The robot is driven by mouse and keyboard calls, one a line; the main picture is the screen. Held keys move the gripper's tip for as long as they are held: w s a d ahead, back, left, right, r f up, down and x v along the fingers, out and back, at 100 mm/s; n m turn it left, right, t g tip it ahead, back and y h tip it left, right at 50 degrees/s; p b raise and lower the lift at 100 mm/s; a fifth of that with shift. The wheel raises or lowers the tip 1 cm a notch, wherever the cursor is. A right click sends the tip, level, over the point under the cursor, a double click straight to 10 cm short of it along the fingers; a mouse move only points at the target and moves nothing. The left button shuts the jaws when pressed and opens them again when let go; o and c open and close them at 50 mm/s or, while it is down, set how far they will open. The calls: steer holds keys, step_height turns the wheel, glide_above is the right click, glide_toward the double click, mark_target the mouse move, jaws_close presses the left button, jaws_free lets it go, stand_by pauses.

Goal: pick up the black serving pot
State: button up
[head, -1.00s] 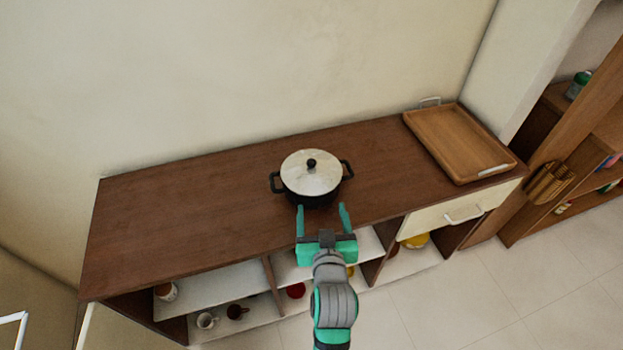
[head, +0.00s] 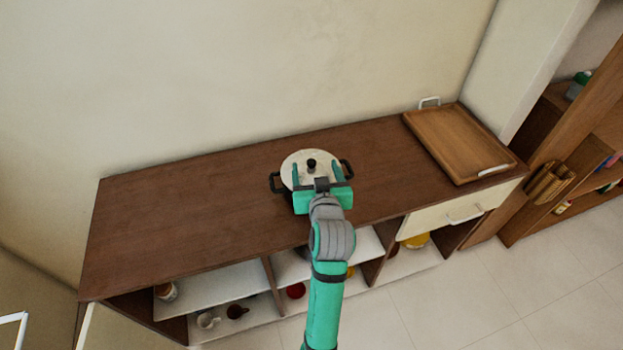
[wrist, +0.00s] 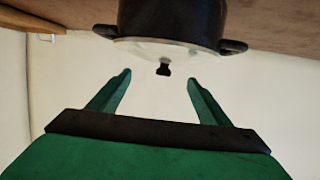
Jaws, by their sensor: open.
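The black serving pot (head: 287,182) stands on the brown cabinet top, with a pale lid (head: 300,161), a black knob (head: 311,164) and two black side handles. My gripper (head: 317,171) is open, and in the head view its fingers overlap the lid on either side below the knob, hiding the pot's front. In the wrist view the pot (wrist: 172,20) appears upside down at the top, and the knob (wrist: 163,69) lies beyond and between the spread fingertips of my gripper (wrist: 158,77). Nothing is between the fingers, and no contact is visible.
A wooden tray (head: 440,126) with white handles lies at the right end of the cabinet top (head: 180,220). The top left of the pot is bare. Open shelves below hold cups and bowls. A wall (head: 240,70) stands behind, and wooden shelving (head: 580,150) at the right.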

mark_target(312, 165)
steer(key=x, duration=0.5)
steer(key=shift+s+a+f, duration=0.15)
steer(key=shift+a+f, duration=0.05)
